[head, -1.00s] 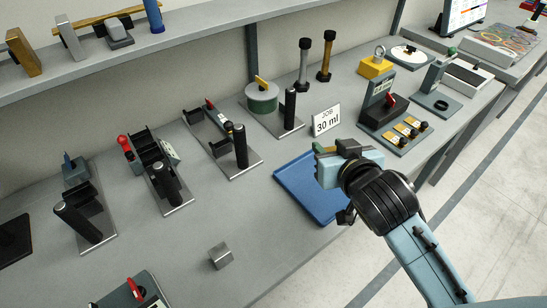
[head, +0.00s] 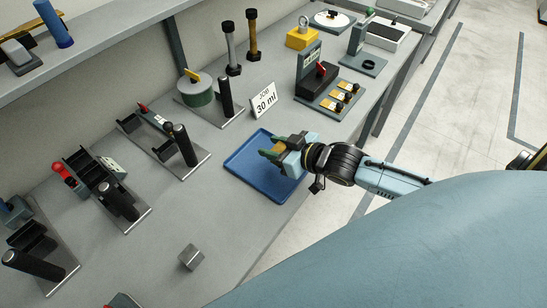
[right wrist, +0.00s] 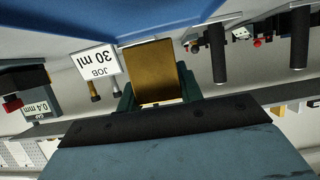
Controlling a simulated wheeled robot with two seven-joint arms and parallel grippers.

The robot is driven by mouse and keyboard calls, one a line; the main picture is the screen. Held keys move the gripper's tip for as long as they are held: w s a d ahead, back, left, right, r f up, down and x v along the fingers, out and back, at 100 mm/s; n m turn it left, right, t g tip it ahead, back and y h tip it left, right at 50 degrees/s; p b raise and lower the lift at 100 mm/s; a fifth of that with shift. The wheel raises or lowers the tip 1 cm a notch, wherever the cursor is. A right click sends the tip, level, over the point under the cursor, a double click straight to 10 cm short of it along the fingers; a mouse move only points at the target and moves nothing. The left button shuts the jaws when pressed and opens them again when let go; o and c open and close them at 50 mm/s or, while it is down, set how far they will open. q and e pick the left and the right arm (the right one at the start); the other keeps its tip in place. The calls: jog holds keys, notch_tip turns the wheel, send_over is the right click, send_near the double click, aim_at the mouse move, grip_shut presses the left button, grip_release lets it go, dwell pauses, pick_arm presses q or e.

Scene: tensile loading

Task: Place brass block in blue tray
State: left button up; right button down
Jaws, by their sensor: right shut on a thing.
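The brass block (right wrist: 155,72) shows in the right wrist view as a gold-brown face between the green fingers. My right gripper (head: 272,152) is shut on it; in the head view the fingers mostly hide the block. The blue tray (head: 252,173) is a shallow rectangle near the table's front edge. The gripper appears over the tray's right part, and its exact height cannot be told. The tray's blue surface also fills the top of the right wrist view (right wrist: 60,22). My left gripper is not in view.
A sign reading "JOB 30 ml" (head: 264,100) stands just behind the tray. A grey metal block (head: 191,257) lies on the table to the front left. Fixtures with black posts (head: 185,145) stand to the left.

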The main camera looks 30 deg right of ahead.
jog(key=shift+f+b, duration=0.35)
jog(key=shift+f, duration=1.65)
jog(key=c, duration=0.9)
grip_release()
jog(key=shift+f, duration=0.2)
jog(key=shift+r, duration=0.2)
jog(key=p+v, duration=0.1)
jog(key=v, duration=1.1)
jog(key=shift+p, duration=0.3)
